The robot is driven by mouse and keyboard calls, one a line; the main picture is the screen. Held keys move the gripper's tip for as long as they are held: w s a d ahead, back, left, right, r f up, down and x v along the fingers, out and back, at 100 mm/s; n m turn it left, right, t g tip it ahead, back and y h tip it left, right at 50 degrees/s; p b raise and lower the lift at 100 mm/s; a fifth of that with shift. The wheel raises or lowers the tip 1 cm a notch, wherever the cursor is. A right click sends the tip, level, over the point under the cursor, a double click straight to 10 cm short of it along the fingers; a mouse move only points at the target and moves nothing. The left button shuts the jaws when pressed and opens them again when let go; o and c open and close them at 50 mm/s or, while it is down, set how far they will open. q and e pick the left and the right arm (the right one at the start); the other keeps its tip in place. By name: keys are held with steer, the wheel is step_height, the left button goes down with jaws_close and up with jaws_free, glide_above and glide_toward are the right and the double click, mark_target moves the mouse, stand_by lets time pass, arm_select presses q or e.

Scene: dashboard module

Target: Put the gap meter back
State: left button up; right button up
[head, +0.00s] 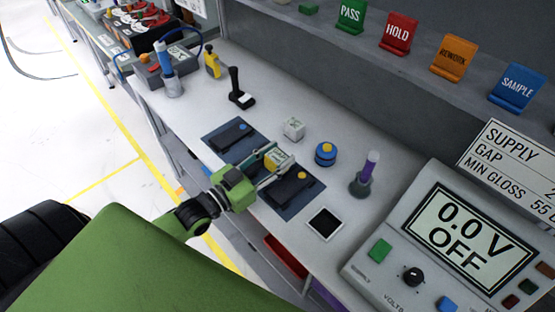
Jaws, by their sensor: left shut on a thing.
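My left gripper (272,163) reaches in from the left over the workbench. It is shut on a small yellow block-like thing with a pale face (277,158), which may be the gap meter. Its fingers hide part of it. The held thing is over or between two dark modules, one with a blue button (230,135) and one with a yellow button (289,190). I cannot tell whether it touches the surface below. A yellow handheld device (212,65) stands farther back on the bench. My right gripper is not in view.
A dark square pad (324,224) lies nearer. A power supply (440,240) reading OFF fills the right. A black-handled tool (238,90) stands behind.

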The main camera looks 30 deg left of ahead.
mark_target(271, 163)
arm_select(q)
steer(key=v, duration=0.2)
steer(key=b+v, duration=0.1)
steer(key=v, duration=0.1)
steer(key=shift+f, duration=0.25)
step_height(271, 163, up, 14)
steer(key=shift+s+d+f+n+t+y, duration=0.5)
steer(key=shift+d+f+n+y, duration=1.1)
steer(key=shift+d+y, duration=1.5)
steer(key=s+f, duration=0.2)
steer(key=s, duration=0.6)
steer(key=shift+d+f+n+p, duration=0.15)
steer(key=shift+d+n+p, duration=0.05)
steer(key=shift+n+p, duration=0.15)
